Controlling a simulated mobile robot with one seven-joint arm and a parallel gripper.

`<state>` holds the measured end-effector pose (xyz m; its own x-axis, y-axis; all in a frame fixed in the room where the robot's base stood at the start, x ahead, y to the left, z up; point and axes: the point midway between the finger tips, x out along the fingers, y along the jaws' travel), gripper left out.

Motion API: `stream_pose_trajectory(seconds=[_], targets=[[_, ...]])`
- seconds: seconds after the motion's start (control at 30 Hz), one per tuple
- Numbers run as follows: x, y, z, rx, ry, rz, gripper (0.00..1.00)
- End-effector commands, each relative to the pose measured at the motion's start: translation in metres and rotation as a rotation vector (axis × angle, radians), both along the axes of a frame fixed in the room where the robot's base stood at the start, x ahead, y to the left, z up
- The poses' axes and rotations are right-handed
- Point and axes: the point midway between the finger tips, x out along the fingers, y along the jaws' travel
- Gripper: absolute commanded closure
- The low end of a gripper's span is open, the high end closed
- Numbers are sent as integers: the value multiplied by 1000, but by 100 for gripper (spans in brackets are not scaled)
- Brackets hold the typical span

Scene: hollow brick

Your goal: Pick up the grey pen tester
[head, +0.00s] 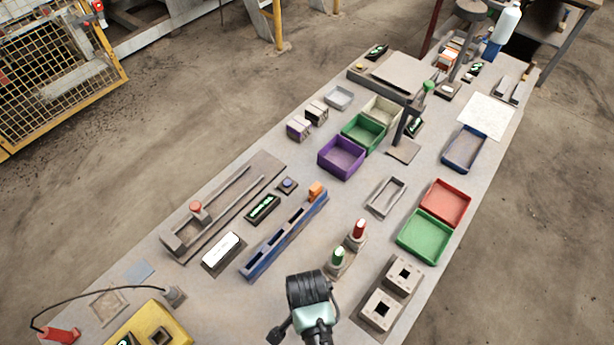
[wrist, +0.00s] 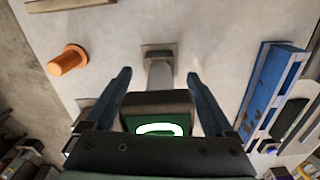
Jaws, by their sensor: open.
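In the wrist view my gripper (wrist: 157,76) is open, with one dark blue finger on each side. Between the fingers is what appears to be the grey pen tester (wrist: 160,78). It shows as a grey stem, with a dark squarish part bearing a lit green display just below it in the picture. The fingers show gaps on both sides and hold nothing. The lowest part of the dark piece is hidden by my gripper body. In the head view the fingers do not show, and I cannot make out the tester for sure.
The wrist view shows an orange knob-like piece (wrist: 68,60) at left and a long blue piece (wrist: 268,85) at right. In the head view the bench holds a purple bin (head: 341,157), a blue rail (head: 285,237), signal lights and several trays.

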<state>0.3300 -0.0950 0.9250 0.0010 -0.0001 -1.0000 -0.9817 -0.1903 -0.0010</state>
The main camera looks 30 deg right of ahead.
Motion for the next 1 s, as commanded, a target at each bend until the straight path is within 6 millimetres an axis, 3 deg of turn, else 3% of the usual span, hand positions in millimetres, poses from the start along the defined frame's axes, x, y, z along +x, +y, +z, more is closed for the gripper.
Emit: stream_pose_trajectory(seconds=[0.1,0.57,1.0], targets=[[0,0,0,0,0,0,15],[0,0,0,0,0,0,98],[1,0,8,-1,-1,0,100]])
